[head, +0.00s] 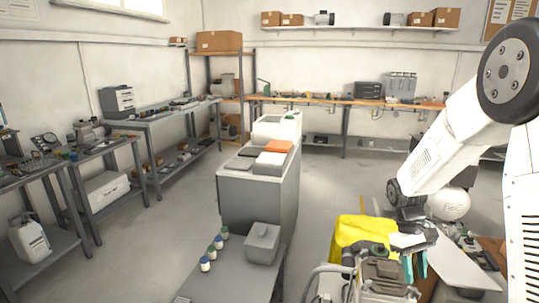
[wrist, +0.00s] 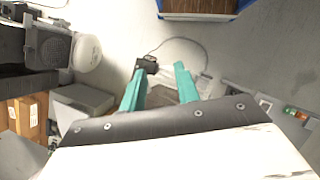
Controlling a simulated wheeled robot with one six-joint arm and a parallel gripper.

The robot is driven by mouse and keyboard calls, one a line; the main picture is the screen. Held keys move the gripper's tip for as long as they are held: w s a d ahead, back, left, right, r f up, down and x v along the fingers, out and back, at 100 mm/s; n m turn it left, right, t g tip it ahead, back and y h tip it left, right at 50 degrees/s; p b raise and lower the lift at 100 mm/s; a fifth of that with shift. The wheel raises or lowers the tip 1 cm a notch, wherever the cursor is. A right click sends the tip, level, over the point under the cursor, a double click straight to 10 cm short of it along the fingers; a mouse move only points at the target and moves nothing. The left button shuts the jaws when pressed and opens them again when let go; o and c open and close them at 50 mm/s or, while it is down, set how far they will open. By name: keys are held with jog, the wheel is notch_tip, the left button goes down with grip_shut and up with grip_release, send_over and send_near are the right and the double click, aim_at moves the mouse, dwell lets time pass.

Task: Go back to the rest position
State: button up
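My gripper (head: 415,279) hangs at the lower right of the head view, fingers pointing down. Its two teal fingers also show in the wrist view (wrist: 160,72), spread apart with nothing seen held between them. The gripper is above or beside a grey and dark machine (head: 385,274) in the head view; I cannot tell whether they touch. My white arm reaches down to it from the upper right.
A yellow cloth (head: 360,234) lies just left of the gripper. A grey bench with small jars (head: 215,246) and a grey box (head: 262,243) stands to the left. A grey cabinet (head: 258,200) is behind it. Open floor (head: 335,190) shows beyond.

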jog(key=s+a+r+m+t, duration=0.1)
jog(key=s+a+r+t, duration=0.1)
jog(key=s+a+r, duration=0.2)
jog(key=s+a+r+m+t, duration=0.1)
jog(key=s+a+r, duration=0.3)
jog(key=s+r, duration=0.5)
jog(key=s+a+r+t+y, duration=0.1)
jog(key=s+a+r+t, duration=0.2)
jog(key=s+r, duration=0.4)
jog(key=s+a, duration=0.1)
jog(key=s, duration=0.3)
jog(key=shift+s+a+r+m, duration=0.25)
jog(key=shift+s+r+m, duration=0.05)
jog(key=shift+s+m, duration=0.1)
jog(key=shift+a, duration=0.1)
dwell(0.5)
